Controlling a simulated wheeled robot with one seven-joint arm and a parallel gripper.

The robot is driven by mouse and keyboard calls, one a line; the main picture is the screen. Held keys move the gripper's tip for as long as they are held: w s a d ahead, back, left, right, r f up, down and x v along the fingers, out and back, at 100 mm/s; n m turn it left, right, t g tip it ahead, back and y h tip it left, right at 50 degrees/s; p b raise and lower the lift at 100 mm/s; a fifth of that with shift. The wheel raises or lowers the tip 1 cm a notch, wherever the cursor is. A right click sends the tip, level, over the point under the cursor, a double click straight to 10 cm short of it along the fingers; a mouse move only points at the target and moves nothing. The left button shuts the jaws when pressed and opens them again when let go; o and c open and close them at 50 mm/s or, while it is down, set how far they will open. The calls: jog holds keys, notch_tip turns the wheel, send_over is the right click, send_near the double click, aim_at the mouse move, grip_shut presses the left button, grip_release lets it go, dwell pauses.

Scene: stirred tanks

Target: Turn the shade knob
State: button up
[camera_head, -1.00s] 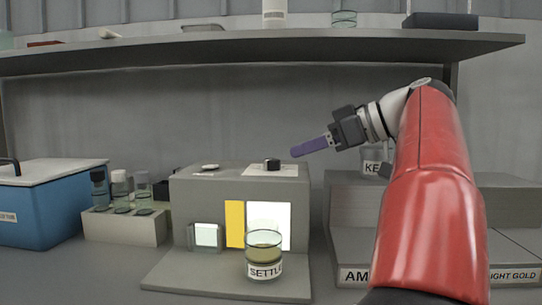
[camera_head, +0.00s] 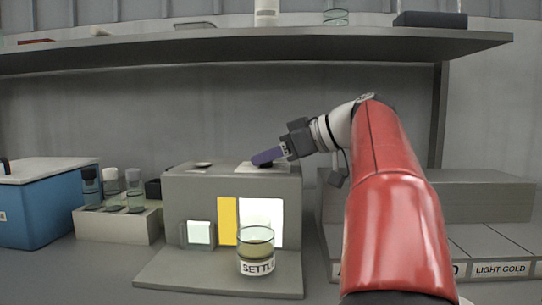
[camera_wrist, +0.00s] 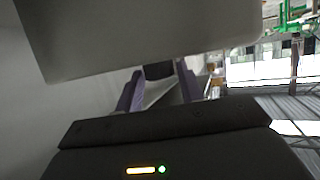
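The shade knob is a small dark knob (camera_head: 266,166) on a white plate on top of the grey box (camera_head: 183,185). In the head view my gripper (camera_head: 257,160) reaches in from the right, tilted down, with its purple fingertips at the knob and partly covering it. In the wrist view a dark block (camera_wrist: 158,71), seemingly the knob, lies between the two purple fingers, which stand apart. I cannot tell whether the fingers touch its sides.
A glass beaker labelled SETTL (camera_head: 255,252) stands before the box's lit white and yellow panels. A vial rack (camera_head: 120,226) and blue bin (camera_head: 40,215) are left. Grey labelled steps (camera_head: 470,198) are right. A shelf (camera_head: 250,47) runs above.

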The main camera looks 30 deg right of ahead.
jog(key=c, duration=0.6)
jog(key=shift+a+f+m+t+h+b, duration=0.15)
jog(key=shift+m+t+h+b, duration=0.2)
jog(key=shift+b, duration=0.4)
jog(key=shift+m+h, duration=0.45)
jog(key=o, duration=1)
jog(key=shift+r, duration=0.2)
jog(key=v, duration=0.8)
jog(key=shift+f, duration=0.15)
